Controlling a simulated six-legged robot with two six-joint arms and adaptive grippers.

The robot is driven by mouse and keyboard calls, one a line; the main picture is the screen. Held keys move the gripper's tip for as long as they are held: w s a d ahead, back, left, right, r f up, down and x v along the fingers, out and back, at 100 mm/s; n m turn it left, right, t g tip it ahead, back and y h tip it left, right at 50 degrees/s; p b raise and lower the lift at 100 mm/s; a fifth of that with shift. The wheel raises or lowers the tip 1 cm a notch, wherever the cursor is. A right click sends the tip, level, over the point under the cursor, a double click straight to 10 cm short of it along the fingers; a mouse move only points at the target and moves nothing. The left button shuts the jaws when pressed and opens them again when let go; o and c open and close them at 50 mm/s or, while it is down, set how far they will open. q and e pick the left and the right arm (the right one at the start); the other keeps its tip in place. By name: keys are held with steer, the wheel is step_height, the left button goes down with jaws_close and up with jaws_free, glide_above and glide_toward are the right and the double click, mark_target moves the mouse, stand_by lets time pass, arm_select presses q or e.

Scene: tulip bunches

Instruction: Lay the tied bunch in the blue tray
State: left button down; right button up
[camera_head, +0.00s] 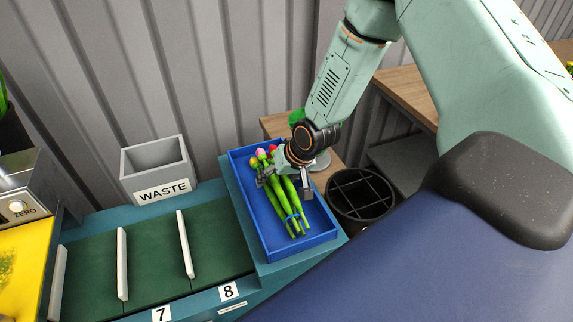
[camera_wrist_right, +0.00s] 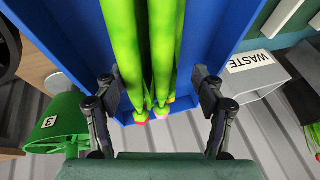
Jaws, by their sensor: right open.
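The tied tulip bunch (camera_head: 287,198) lies in the blue tray (camera_head: 245,204) in the head view, its pink, red and orange heads toward the back and its stems toward the front. A blue tie (camera_head: 291,217) is around the stems. My right gripper (camera_head: 284,186) is over the bunch near the heads. In the right wrist view, its open fingers (camera_wrist_right: 159,92) stand either side of the green stems (camera_wrist_right: 145,45), with gaps between fingers and stems. The blue tray (camera_wrist_right: 205,35) lies beneath. The gripper partly hides the bunch in the head view. My left gripper is not in view.
A grey WASTE bin (camera_head: 156,170) stands left of the tray. Green lanes with white dividers (camera_head: 185,244), marked 7 and 8, lie at the front left. A black divided bucket (camera_head: 361,195) stands to the right. A green container (camera_wrist_right: 57,124) shows in the wrist view.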

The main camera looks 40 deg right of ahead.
steer(key=p+v, duration=0.9)
steer(key=v, duration=0.3)
steer(key=n+g, duration=0.1)
steer(key=g, duration=0.2)
glide_above(297, 231)
steer(key=s, duration=0.1)
steer(key=shift+h, duration=0.3)
steer(key=f, duration=0.6)
steer(key=shift+s+d+f, duration=0.15)
steer(key=shift+d+f, duration=0.05)
steer(key=shift+d, duration=0.05)
steer(key=s+a+f+n+g, duration=0.1)
steer(key=s+a, duration=0.1)
steer(key=s, duration=0.6)
steer(key=s+a+f+n+g+h, duration=0.1)
steer(key=s, duration=0.6)
steer(key=shift+s+a, duration=0.35)
steer(key=shift+a, duration=0.05)
steer(key=shift+f, duration=0.2)
step_height(297, 231, down, 24)
steer(key=b, duration=2.4)
